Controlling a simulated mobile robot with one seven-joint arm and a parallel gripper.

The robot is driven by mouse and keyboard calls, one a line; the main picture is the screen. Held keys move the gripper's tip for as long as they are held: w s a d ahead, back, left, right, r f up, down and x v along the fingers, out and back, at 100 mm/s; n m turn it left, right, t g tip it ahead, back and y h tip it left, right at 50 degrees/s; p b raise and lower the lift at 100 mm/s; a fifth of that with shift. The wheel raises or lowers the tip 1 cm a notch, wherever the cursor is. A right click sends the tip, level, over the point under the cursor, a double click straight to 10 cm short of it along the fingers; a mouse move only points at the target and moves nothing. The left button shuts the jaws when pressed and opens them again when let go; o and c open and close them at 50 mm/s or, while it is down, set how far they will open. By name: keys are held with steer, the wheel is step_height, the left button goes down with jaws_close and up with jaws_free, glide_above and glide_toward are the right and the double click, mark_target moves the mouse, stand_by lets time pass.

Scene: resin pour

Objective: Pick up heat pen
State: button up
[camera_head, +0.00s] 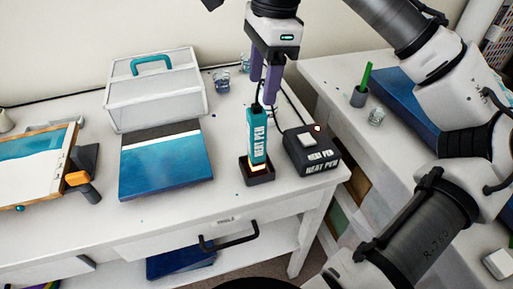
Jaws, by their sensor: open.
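The heat pen (258,138) is a teal pen with a white label and a glowing orange tip. It stands upright in a small dark holder (257,177) near the right end of the white table. A cable runs from its top to a black base unit (311,150) on its right, also labelled HEAT PEN. My gripper (263,102) points down just above the pen, with its two purple fingers apart around the cable near the pen's top. I cannot tell whether the fingers touch the pen.
Small glasses (222,81) are behind the pen. A framed picture (35,165) lies far left. Bare tabletop (130,215) runs along the front.

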mark_target(257, 111)
steer(key=f, duration=0.3)
steer(key=a+f+p, duration=0.1)
steer(key=f, duration=0.6)
steer(key=shift+s+a, duration=0.1)
steer(key=shift+a, duration=0.05)
steer(key=shift+r, duration=0.1)
steer(key=c, duration=1)
steer(key=shift+c, duration=0.2)
